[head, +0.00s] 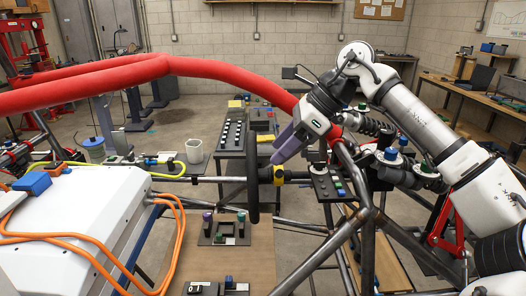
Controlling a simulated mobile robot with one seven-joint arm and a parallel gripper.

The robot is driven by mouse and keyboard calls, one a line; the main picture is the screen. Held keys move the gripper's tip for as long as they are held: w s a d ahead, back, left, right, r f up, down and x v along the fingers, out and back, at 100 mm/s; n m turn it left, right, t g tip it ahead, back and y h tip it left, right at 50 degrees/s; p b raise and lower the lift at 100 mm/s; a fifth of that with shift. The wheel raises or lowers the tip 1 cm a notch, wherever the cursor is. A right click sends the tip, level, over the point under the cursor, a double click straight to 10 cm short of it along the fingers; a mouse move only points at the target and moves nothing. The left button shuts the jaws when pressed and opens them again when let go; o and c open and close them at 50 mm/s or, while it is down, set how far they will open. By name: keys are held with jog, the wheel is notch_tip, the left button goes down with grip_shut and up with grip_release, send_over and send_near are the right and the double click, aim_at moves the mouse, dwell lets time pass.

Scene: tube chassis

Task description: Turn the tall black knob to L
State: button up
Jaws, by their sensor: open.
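In the head view, my gripper (278,158) with purple fingers reaches down and left from the upper right. It is open, and nothing shows between its fingers. A small dark control panel (331,188) with several knobs and buttons sits just below and right of the fingertips. Another plate (224,239) with two upright dark knobs, one with a purple top, lies lower, on the brown board. A black box with a knob (205,289) is at the bottom edge, partly cut off. I cannot tell which of these is the tall black knob, nor read an L mark.
A black steering wheel (252,165) stands upright just left of the fingertips. A thick red tube (190,66) arches across. Bare metal tubes (361,225) cross below my arm. A white box (75,225) with orange cables fills the lower left. The brown board (245,268) has bare room.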

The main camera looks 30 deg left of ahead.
jog(key=shift+s+a+f+n+g+y, duration=0.1)
jog(key=shift+s+a+n+g+y, duration=0.3)
jog(key=shift+s+a, duration=0.95)
jog(key=shift+d, duration=0.1)
